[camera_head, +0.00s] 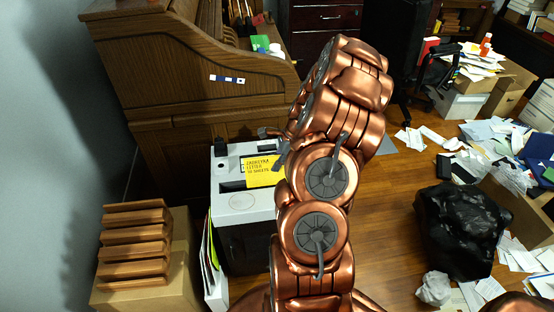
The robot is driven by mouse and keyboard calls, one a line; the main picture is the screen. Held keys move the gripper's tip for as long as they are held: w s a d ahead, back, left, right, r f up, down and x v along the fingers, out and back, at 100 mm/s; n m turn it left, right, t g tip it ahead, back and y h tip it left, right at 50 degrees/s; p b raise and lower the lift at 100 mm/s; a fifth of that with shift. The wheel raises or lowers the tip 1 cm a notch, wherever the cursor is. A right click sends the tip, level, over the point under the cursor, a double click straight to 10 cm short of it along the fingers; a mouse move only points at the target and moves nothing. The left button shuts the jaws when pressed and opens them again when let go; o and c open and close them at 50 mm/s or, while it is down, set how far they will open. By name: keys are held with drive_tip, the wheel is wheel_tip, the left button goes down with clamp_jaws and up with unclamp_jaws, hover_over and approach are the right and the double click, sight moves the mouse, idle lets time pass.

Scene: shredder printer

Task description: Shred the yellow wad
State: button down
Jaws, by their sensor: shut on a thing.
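A yellow wad (262,170), a flat sheet with dark lettering, stands over the top of the white and black shredder (244,202). Its lower edge is close to the dark slot; I cannot tell whether it is inside. My gripper (279,150) is shut on the wad's upper right side. My copper-coloured arm comes up from the bottom and hides the right part of the shredder and part of the gripper.
A wooden rolltop desk (172,85) stands behind the shredder. A cardboard box (172,270) with a slatted wooden rack (135,243) is at left, with folders (212,262) beside it. A black bag (462,232) and scattered papers cover the right floor.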

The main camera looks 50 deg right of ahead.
drive_tip(key=shift+f, duration=0.35)
drive_tip(key=c, duration=1.2)
unclamp_jaws()
drive_tip(key=v, duration=1.2)
